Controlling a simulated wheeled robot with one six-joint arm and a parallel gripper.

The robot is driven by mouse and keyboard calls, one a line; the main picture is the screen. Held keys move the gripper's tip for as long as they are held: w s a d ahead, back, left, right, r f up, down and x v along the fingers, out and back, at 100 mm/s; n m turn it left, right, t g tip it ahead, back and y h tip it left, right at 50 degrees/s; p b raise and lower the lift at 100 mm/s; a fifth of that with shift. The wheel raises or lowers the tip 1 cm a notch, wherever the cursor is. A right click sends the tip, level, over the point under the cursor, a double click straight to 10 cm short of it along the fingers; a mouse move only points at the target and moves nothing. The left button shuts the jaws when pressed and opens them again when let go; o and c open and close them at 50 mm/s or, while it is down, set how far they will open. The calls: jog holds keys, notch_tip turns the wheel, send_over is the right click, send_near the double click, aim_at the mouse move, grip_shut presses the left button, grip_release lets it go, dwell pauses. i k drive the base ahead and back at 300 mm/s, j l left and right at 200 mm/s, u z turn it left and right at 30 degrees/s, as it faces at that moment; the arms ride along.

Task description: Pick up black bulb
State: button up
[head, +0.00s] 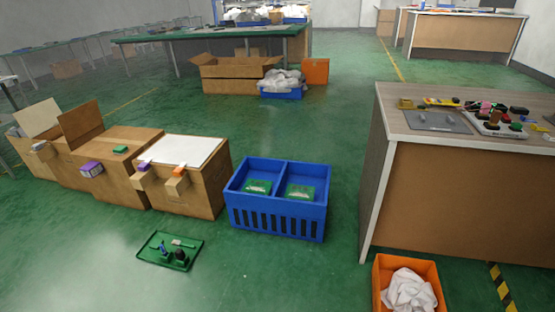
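A small dark, rounded object (181,255) stands on a green tray (153,262) on the floor at the lower left; it may be the black bulb, but it is too small to tell. A small blue piece (163,247) and a pale piece (182,243) are beside it on the tray. Black pieces also lie among the parts on the workbench at the right, including a dark block (519,110); their shapes are unclear. My gripper is not in view.
The workbench (435,180) holds a grey plate (437,121) and several small parts. A blue two-part crate (275,225) stands mid-floor, with cardboard boxes (190,195) left of it. An orange bin (380,285) with white cloth sits front right. Green floor around the tray's front is clear.

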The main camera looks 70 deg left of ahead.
aim_at(179, 254)
jog(key=u, duration=0.5)
jog(key=k+u, duration=0.1)
jog(key=u, duration=1.35)
jog(key=k+j+u, duration=0.1)
jog(key=u, duration=0.4)
jog(key=j+u, duration=0.1)
jog(key=u, duration=0.35)
